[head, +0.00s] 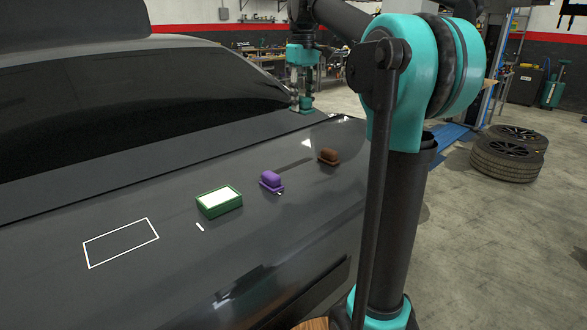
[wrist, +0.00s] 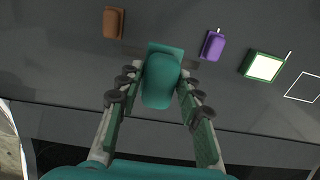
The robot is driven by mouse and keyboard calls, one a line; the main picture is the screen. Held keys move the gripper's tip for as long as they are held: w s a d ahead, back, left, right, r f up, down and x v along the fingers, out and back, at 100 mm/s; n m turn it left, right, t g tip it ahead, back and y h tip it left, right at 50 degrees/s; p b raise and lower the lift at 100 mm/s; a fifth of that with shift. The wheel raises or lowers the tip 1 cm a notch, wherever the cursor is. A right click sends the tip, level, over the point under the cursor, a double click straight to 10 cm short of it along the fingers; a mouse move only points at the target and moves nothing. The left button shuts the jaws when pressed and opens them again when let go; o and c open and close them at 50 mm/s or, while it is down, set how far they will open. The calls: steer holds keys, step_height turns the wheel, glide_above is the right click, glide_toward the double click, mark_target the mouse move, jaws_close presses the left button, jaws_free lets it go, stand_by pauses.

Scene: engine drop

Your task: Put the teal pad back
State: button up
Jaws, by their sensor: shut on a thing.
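The teal pad (wrist: 162,80) is a rounded block on a flat base, between the two fingers of my gripper (wrist: 153,97) in the wrist view. My gripper is shut on it. In the head view my gripper (head: 303,84) is at the far end of the dark car hood, with the teal pad (head: 304,104) low between its fingertips. I cannot tell whether the pad touches the hood. A white outlined rectangle (head: 88,256) lies empty on the hood at the near left; it also shows at the right edge of the wrist view (wrist: 287,94).
On the hood (head: 190,280) stand a green box with a white top (head: 219,199), a purple pad (head: 270,180) and a brown pad (head: 329,157), in a row between the outline and my gripper. Small white marks lie beside the box and the purple pad. Tyres (head: 506,160) lie on the floor at right.

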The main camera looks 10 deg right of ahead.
mark_target(301, 171)
step_height(301, 171, down, 20)
steer(key=shift+r, duration=0.2)
stand_by(0.6)
steer(key=o, duration=1)
